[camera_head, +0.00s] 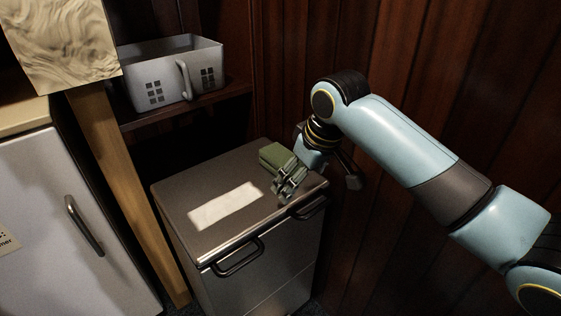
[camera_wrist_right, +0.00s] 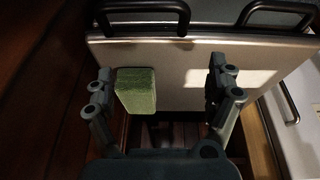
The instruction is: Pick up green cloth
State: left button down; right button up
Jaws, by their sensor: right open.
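The green cloth (camera_head: 277,157) is a small folded block. It lies on the top of the low grey cabinet (camera_head: 175,195), near its back right edge. My right gripper (camera_head: 287,187) is just in front of the cloth, over the cabinet's right side. In the right wrist view the cloth (camera_wrist_right: 137,92) shows between the open fingers of the right gripper (camera_wrist_right: 160,80), much closer to the left finger. No grip on the cloth shows. My left gripper is in neither view.
A pale rectangular patch (camera_head: 224,205) lies on the cabinet top. Black handles (camera_head: 237,257) stick out from the cabinet front. A grey basket (camera_head: 172,72) stands on a shelf behind. A wooden post and a white door are at left. Wood panel walls rise close on the right.

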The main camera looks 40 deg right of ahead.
send_near(281, 154)
jog(key=shift+s+a+f+t, duration=0.2)
jog(key=shift+s+f+t, duration=0.1)
jog(key=shift+s, duration=0.15)
jog(key=shift+w+d+f, duration=0.1)
jog(key=shift+w, duration=0.25)
jog(key=b+x, duration=0.2)
jog(key=x, duration=0.2)
jog(key=shift+w+f, duration=0.15)
jog(key=shift+f, duration=0.2)
jog(key=b+x, duration=0.2)
jog(key=x, duration=0.2)
jog(key=shift+d+f, duration=0.1)
jog(key=shift+f, duration=0.2)
jog(key=shift+w+f, duration=0.25)
jog(key=shift+f, duration=0.05)
jog(key=shift+f, duration=0.2)
jog(key=c, duration=1.2)
